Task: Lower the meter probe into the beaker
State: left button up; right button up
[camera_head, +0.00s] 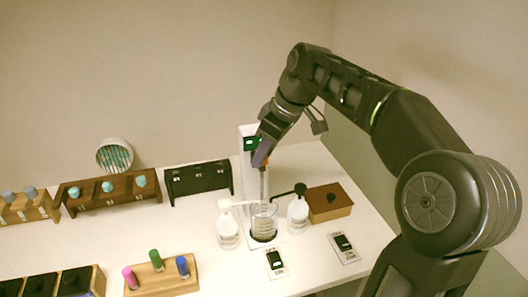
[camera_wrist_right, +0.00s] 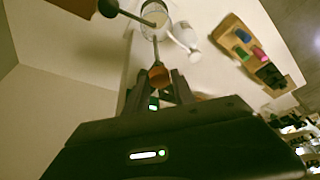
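The meter probe (camera_head: 263,184) is a thin grey shaft with an orange-brown knob (camera_wrist_right: 158,76) on top. It hangs upright above the clear beaker (camera_head: 264,223), with its lower end around the rim. I cannot tell how far inside the tip is. The beaker also shows at the top of the wrist view (camera_wrist_right: 155,17). My right gripper (camera_head: 262,157) points down at the top of the probe. Its fingers are closed on both sides of the knob in the wrist view. The white meter stand (camera_head: 246,140) with a green display is just behind. My left gripper is not in view.
White bottles stand left (camera_head: 228,228) and right (camera_head: 298,214) of the beaker. A brown box (camera_head: 329,202) sits further right. Label cards with switches (camera_head: 275,262) lie in front. Bare white tabletop lies between.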

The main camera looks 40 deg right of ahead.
grip_shut()
jog(key=shift+f, duration=0.1)
dwell(0.9)
